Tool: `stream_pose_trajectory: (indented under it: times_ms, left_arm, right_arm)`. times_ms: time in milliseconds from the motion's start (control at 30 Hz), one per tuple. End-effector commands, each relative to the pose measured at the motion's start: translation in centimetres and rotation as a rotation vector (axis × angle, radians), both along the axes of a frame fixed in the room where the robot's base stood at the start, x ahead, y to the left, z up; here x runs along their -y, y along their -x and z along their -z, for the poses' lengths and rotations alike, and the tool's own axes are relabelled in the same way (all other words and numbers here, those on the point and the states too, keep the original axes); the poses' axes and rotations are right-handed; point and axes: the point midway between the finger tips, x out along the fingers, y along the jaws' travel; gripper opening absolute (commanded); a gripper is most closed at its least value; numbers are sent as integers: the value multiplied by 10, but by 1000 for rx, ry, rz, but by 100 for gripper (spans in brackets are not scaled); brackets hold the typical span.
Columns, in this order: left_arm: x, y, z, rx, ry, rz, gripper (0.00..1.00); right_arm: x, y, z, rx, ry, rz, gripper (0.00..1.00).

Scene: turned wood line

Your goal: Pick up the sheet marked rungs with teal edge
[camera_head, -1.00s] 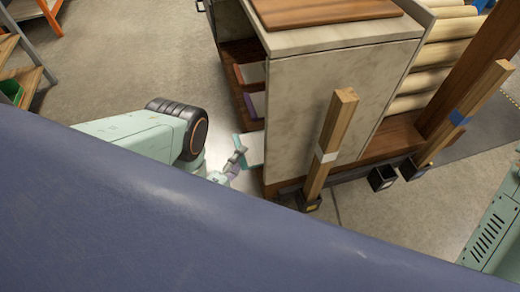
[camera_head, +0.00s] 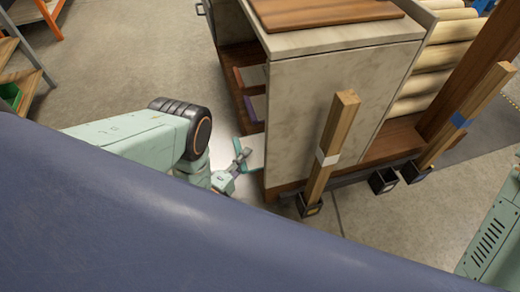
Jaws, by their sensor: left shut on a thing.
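A pale sheet with a teal edge (camera_head: 257,149) sticks out of the lowest level of the grey cabinet's open left side. Its marking is too small to read. My left gripper (camera_head: 242,157) is at the sheet's outer teal edge and is shut on it. The gripper partly covers the edge, and the cabinet hides the sheet's inner part. Above it, a sheet with a purple edge (camera_head: 249,108) and one with a red-brown edge (camera_head: 239,78) lie on higher levels. My right gripper is not in view.
The grey cabinet (camera_head: 330,105) has a wooden board (camera_head: 320,12) on top. A wooden post with a white band (camera_head: 334,140) stands before it, and one with a blue band (camera_head: 465,115) stands right. Light rollers (camera_head: 440,55) lie behind. Floor left of the cabinet is clear.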

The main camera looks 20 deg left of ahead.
Motion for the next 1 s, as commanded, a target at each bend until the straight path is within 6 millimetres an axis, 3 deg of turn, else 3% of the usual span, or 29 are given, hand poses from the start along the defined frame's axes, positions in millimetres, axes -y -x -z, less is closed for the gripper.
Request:
stream_pose_trajectory:
  times_ms: [467, 1000]
  left_arm:
    - [0, 0, -8, 1, 0, 0, 0]
    - [0, -1, -90, 1, 0, 0, 0]
  right_arm:
    - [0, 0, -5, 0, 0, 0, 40]
    - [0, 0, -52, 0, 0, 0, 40]
